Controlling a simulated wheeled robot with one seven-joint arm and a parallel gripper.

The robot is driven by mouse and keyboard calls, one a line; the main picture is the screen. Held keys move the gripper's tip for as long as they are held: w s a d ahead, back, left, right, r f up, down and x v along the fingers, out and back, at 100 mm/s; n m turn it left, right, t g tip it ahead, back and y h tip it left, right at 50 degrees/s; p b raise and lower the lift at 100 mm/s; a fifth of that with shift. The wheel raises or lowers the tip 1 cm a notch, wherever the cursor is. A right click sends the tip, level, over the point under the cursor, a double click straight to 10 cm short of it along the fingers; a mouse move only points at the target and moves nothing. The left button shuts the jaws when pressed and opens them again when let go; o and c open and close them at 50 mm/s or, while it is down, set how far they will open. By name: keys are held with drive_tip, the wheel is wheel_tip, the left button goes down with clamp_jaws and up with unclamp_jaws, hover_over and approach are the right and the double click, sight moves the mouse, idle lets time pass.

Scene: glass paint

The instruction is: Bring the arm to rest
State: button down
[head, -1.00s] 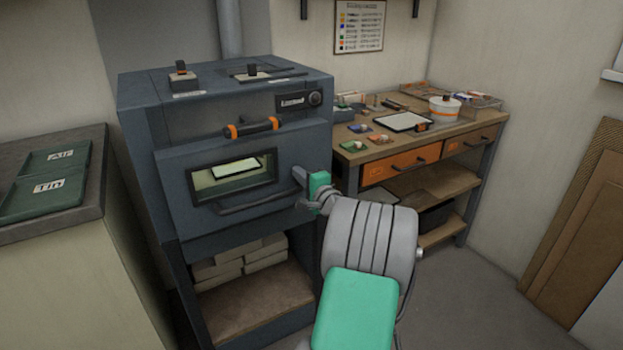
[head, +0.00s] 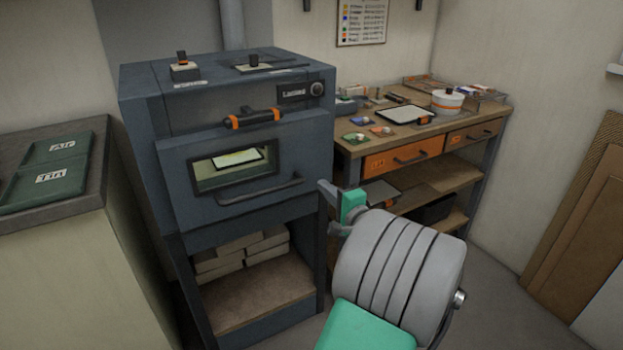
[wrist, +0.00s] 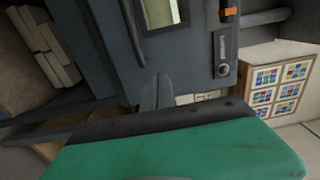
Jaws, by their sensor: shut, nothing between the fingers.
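My gripper (head: 327,193) shows in the head view in front of the kiln's lower right corner, apart from the kiln. Its dark fingers are shut with nothing between them. My grey and green arm reaches up to it from the bottom of the picture. In the wrist view the shut fingers (wrist: 157,92) point at the kiln front, past the green gripper body. The dark blue-grey kiln (head: 230,150) has its door (head: 290,165) shut. A pale sheet (head: 238,158) with a yellowish patch shows through its window.
A wooden workbench (head: 405,140) with orange drawers stands right of the kiln. A counter with green trays (head: 50,175) is at the left. Pale bricks (head: 240,250) lie on the shelf under the kiln. Brown boards (head: 590,220) lean at the right wall. Open floor lies between bench and boards.

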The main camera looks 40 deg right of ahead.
drive_tip(key=w+a+n+g+y+p, duration=0.35)
drive_tip(key=a+n, duration=0.25)
drive_tip(key=a, duration=0.6)
drive_tip(key=w+a+n+g+y+p, duration=0.3)
drive_tip(key=w+a+n, duration=0.25)
drive_tip(key=a, duration=0.55)
drive_tip(key=s+a+r+n+g+h+p, duration=0.1)
drive_tip(key=s+a+n+g+p, duration=0.6)
drive_tip(key=s+a, duration=0.9)
drive_tip(key=s+r+n, duration=0.1)
drive_tip(key=n, duration=0.2)
drive_tip(key=shift+r+g, duration=0.2)
drive_tip(key=shift+g, duration=0.15)
